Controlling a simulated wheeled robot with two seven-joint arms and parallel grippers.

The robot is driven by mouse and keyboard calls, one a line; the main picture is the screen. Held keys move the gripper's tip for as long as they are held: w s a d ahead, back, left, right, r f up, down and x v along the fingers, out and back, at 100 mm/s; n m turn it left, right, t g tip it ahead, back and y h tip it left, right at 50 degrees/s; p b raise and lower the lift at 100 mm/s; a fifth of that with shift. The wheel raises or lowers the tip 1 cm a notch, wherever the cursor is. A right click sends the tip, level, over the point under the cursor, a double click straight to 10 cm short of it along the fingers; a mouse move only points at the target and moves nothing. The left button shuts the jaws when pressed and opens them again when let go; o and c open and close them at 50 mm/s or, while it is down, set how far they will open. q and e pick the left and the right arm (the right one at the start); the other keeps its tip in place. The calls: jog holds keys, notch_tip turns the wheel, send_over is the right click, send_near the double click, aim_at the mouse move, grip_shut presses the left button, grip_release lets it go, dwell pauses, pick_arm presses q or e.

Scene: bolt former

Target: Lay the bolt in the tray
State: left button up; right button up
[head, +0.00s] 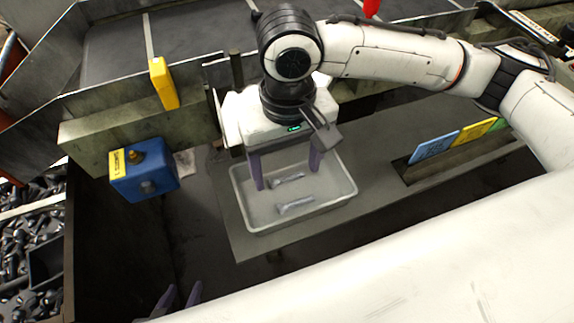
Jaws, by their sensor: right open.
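A pale rectangular tray (348,193) stands on a grey ledge. Two grey bolts lie in it, a far bolt (290,179) and a near bolt (296,206), roughly parallel and apart from each other. My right gripper (288,173) is over the tray, with its purple fingers spread apart, one left of the far bolt and one at its right. I see nothing held between them; whether they touch the bolt or the tray floor I cannot tell. My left gripper (180,298) is low at the bottom left, its two fingertips apart with nothing between them; the rest is hidden.
A blue box (145,182) with a knob is mounted left of the tray. A yellow block (163,83) stands on the machine edge behind it. Blue and yellow cards (434,147) stand in a slot at the right. Many dark bolts (22,240) fill a bin at far left.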

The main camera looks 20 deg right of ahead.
aim_at(287, 177)
notch_tip(287, 177, up, 13)
jog(key=p, duration=0.1)
jog(key=shift+f, duration=0.15)
dwell(0.5)
